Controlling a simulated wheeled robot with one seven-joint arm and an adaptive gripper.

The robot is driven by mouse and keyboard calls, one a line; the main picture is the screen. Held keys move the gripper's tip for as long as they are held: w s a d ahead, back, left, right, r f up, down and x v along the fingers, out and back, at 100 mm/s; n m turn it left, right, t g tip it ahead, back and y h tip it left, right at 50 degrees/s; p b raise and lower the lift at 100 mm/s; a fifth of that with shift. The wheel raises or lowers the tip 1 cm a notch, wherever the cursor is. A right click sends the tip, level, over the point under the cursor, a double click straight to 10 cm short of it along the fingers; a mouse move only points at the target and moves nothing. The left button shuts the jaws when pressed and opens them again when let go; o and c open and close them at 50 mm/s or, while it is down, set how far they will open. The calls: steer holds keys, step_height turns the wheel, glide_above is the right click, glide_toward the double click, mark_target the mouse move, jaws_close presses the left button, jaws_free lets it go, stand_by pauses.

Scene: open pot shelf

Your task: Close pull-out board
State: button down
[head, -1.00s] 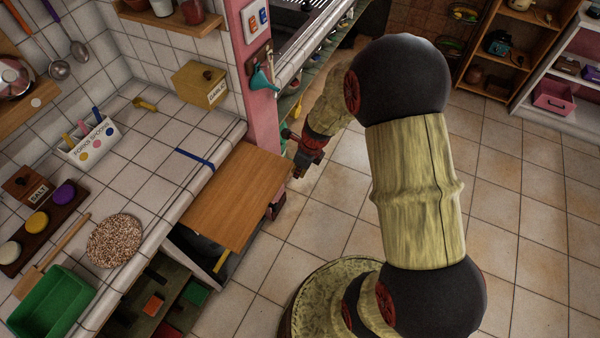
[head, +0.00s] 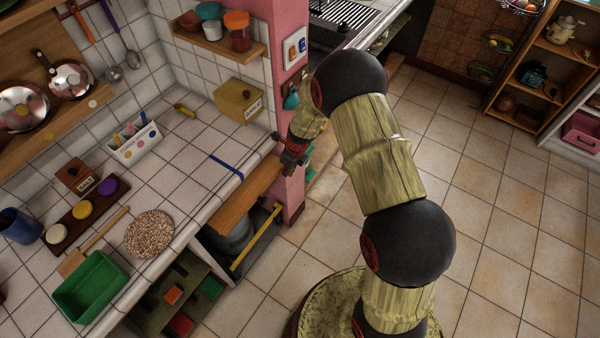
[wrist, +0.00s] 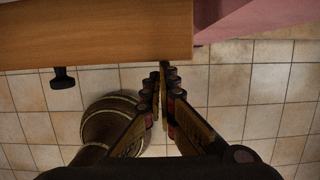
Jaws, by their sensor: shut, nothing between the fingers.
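The pull-out board (head: 240,203) is a brown wooden slab just below the tiled counter, beside the pink post. A strip of it still sticks out past the counter edge. In the wrist view the board (wrist: 90,35) fills the top left, with a dark knob (wrist: 62,78) on its front edge. My gripper (head: 290,168) is shut and empty at the board's front, near the post end. In the wrist view my gripper's fingertips (wrist: 163,68) are right at the board's front edge, near its right end; I cannot tell whether they touch.
The pink post (head: 291,200) stands close to my gripper. Under the board is an open bay with a yellow bar (head: 256,238). The counter holds a green tray (head: 90,287), a round speckled mat (head: 149,234) and a garlic box (head: 239,101). The tiled floor at right is clear.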

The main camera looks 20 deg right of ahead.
mark_target(278, 168)
steer(key=shift+w+a+p, duration=0.5)
steer(key=shift+w+a, duration=0.1)
steer(key=shift+w, duration=0.25)
steer(key=shift+w+a+p, duration=0.45)
steer(key=shift+w+a, duration=0.15)
steer(key=shift+w, duration=0.25)
